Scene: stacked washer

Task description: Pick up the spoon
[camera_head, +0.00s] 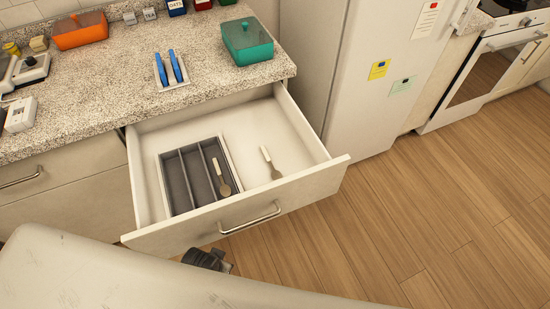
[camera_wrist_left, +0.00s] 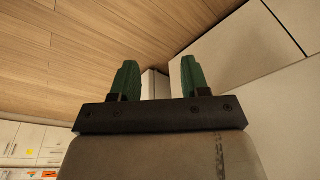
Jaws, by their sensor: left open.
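A utensil with a pale handle and a rounded brown-grey end, looking like a spoon (camera_head: 224,182), lies in the right compartment of a grey cutlery tray (camera_head: 177,185). A second utensil (camera_head: 271,163) with a pale handle and a wider grey end lies on the drawer floor right of the tray; its exact kind is too small to tell. Both are inside the pulled-out drawer (camera_head: 295,150). My left gripper (camera_wrist_left: 160,78), with green fingers, is open and empty in the left wrist view, apart from both utensils. My right gripper is not seen.
The drawer's front has a metal handle (camera_head: 250,218). Above is a speckled counter (camera_head: 110,95) with a teal box (camera_head: 247,40), an orange container (camera_head: 80,30) and a blue-handled item (camera_head: 171,69). A fridge (camera_head: 375,60) stands right. The wooden floor (camera_head: 430,210) is clear.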

